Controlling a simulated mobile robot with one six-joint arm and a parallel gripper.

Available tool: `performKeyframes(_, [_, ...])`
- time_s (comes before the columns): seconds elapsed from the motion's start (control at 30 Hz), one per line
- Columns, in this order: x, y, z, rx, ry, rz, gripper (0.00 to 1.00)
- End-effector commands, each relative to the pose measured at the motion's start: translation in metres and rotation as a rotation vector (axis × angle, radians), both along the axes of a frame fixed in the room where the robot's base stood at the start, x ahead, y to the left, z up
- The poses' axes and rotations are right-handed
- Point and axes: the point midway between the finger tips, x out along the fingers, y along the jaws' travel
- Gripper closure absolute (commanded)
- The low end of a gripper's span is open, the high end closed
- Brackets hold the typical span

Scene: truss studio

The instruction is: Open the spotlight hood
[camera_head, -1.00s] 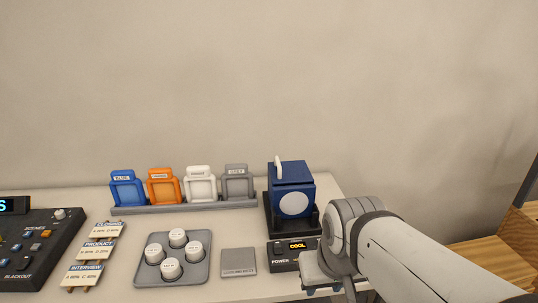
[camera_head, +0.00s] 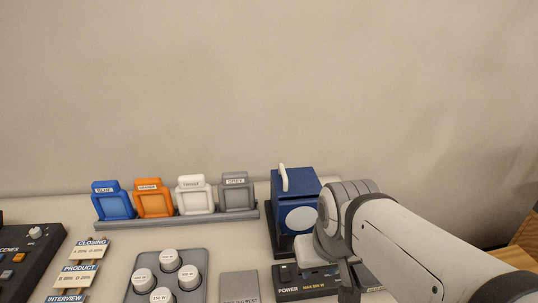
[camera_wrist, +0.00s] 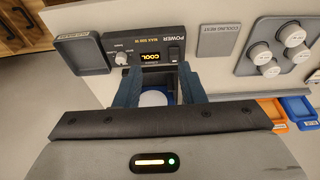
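The spotlight (camera_head: 292,188) is a blue box with a round white lens on its front, standing in a dark stand at the right of the table. A white upright handle (camera_head: 283,178) stands on its top, and the hood looks closed. In the wrist view the blue body and white lens (camera_wrist: 153,98) show partly between my fingers. My gripper (camera_wrist: 160,70) is open with nothing held, its two dark fingers apart. In the head view my wrist covers the spotlight's lower right side and the fingers are mostly hidden.
A black power box (camera_wrist: 146,49) reading COOL sits in front of the spotlight. Left of it are a grey cooling rest (camera_head: 239,287), a tray of white knobs (camera_head: 168,258), and a rack of blue, orange, white and grey frames (camera_head: 178,221). A scene console (camera_head: 25,262) stands far left.

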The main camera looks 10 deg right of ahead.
Motion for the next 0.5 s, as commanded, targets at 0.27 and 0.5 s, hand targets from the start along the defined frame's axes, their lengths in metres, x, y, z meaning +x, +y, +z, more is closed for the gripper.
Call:
performKeyframes(0.27, [0.025, 0.001, 0.013, 0.017, -0.003, -0.004, 0.64])
performKeyframes(0.5, [0.133, 0.002, 0.05, 0.083, -0.029, -0.009, 0.64])
